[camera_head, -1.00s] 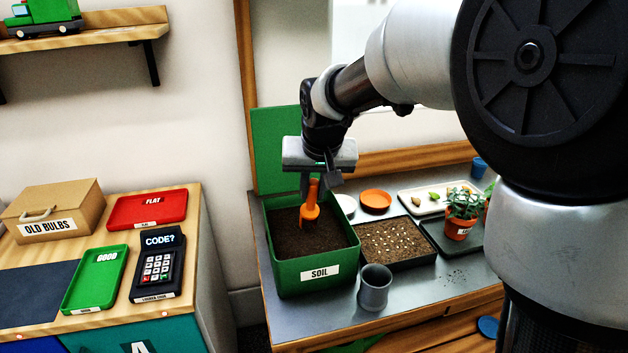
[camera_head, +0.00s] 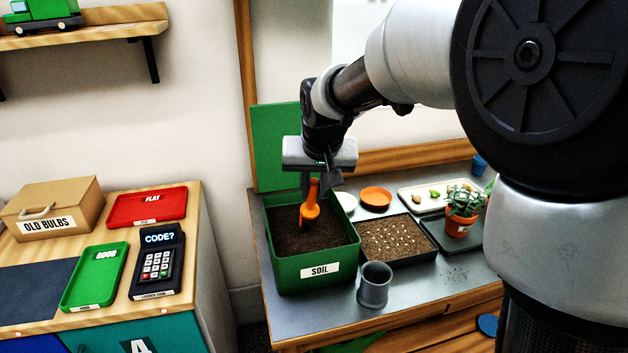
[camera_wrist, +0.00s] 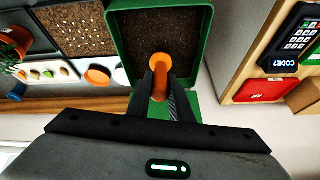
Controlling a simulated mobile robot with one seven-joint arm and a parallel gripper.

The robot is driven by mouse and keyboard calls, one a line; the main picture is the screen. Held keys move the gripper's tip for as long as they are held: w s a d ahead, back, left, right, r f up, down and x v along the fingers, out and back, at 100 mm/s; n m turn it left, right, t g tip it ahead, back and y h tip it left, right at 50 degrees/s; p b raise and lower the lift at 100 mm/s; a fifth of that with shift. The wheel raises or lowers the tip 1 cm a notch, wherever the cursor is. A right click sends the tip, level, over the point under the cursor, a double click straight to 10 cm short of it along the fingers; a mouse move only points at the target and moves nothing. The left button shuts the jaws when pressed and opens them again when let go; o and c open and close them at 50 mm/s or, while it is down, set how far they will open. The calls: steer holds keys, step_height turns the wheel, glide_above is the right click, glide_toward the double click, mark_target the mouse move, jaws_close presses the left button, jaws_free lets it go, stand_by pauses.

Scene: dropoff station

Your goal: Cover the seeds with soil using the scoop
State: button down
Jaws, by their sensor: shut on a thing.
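The orange scoop (camera_head: 310,208) stands upright over the soil in the green soil box (camera_head: 318,271). My gripper (camera_head: 318,180) is shut on the scoop's handle, which also shows between the fingers in the wrist view (camera_wrist: 160,64). The scoop's lower end meets the dark soil (camera_head: 288,232); how deep it sits I cannot tell. The black seed tray (camera_head: 404,261) is just right of the soil box. Pale seeds (camera_head: 397,238) lie scattered on its brown soil and are visible.
A grey cup (camera_head: 374,286) stands in front of the seed tray. The box's green lid (camera_head: 274,145) stands open behind it. An orange dish (camera_head: 376,197), a white tray (camera_head: 420,200) and a potted plant (camera_head: 461,212) are behind and right. The bench's front right is mostly clear.

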steer(key=shift+f+b, duration=0.3)
steer(key=shift+f, duration=0.15)
stand_by(1.1)
steer(key=shift+r+p, duration=2.6)
steer(key=shift+r, duration=1)
steer(key=shift+f, duration=0.1)
